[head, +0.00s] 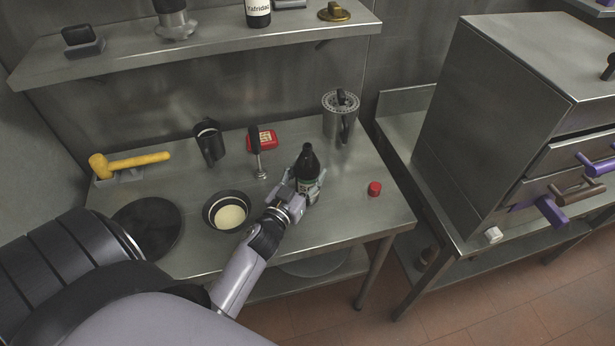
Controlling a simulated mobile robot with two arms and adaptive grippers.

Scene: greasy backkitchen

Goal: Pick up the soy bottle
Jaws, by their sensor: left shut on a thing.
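My right gripper is not in view.
Near the bottle are a red cap (374,188), a bowl with pale contents (228,211), a red container (262,140) and a metal canister (340,116). A black pan (147,228) and a yellow mallet (130,163) lie left. A shelf (205,44) hangs above.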

